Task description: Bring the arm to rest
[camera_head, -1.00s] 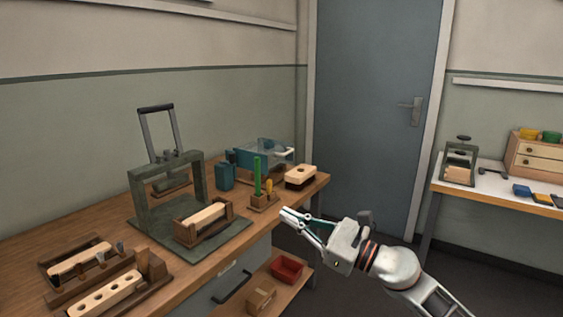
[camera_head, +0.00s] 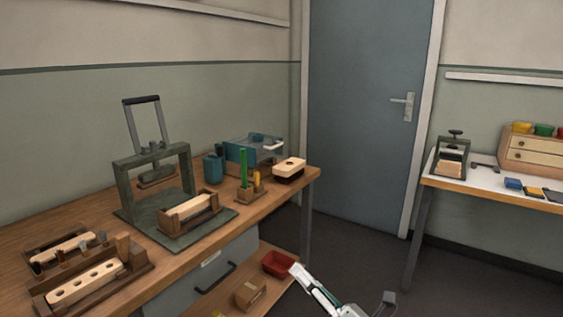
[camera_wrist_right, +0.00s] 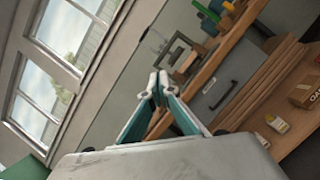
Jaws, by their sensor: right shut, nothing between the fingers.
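My right gripper (camera_head: 297,271) shows at the bottom centre of the head view, low in front of the workbench (camera_head: 190,262) and its lower shelf. Only its fingers and part of its body show there. In the right wrist view its two fingers (camera_wrist_right: 157,88) come together at the tips, with nothing between them. It is apart from the bench and touches nothing that I can see. My left gripper is in neither view.
On the bench stand a green press frame (camera_head: 185,160), a brush block on a wooden holder (camera_head: 190,218), and wooden trays (camera_head: 92,290). The lower shelf holds a red bin (camera_head: 278,264) and a cardboard box (camera_head: 250,293). A side table (camera_head: 480,191) stands right. Floor between is free.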

